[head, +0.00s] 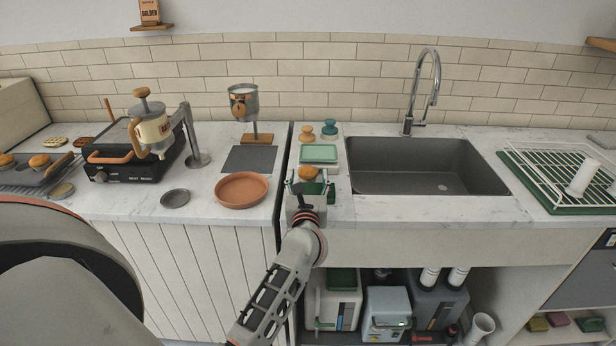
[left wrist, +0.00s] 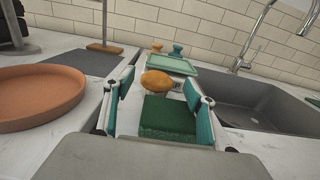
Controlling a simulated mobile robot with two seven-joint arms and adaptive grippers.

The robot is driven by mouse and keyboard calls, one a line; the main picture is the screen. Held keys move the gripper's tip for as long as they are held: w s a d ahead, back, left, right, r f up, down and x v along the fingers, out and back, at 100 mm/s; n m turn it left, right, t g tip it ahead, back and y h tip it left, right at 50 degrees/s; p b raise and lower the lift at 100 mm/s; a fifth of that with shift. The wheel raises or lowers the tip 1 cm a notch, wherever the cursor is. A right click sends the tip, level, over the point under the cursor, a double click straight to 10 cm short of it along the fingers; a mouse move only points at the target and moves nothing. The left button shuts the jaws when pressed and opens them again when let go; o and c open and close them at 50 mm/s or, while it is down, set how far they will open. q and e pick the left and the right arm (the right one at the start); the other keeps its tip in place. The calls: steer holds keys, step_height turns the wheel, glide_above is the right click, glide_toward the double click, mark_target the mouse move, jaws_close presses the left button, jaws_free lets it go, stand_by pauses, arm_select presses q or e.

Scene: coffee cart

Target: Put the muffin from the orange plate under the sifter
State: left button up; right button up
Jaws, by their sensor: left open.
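The orange plate (head: 241,190) is a round terracotta dish, empty, left of the sink; it also shows in the left wrist view (left wrist: 40,93). A golden-brown, muffin-like top (head: 307,172) is by the sink's left edge, and in the left wrist view it (left wrist: 157,82) appears between my fingertips, behind a green block. My left gripper (head: 309,186) is open around that spot, its teal fingers apart. I cannot tell whether they touch anything. The metal sifter (head: 243,103) stands on a wooden-based post behind the plate, with a dark grey mat (head: 249,159) in front.
The sink (head: 425,166) is to the right. A pale green tray (head: 319,153) and two knobbed items are behind the gripper. A black stove (head: 125,165), a small grey dish (head: 175,198) and a pan of muffins (head: 38,171) are left. The mat is bare.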

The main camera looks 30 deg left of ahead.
mark_target(308, 168)
arm_select(q)
steer(key=x, duration=0.5)
steer(key=shift+a+f, duration=0.2)
steer(key=shift+f, duration=0.05)
steer(key=c, duration=1.3)
steer(key=shift+r, duration=0.1)
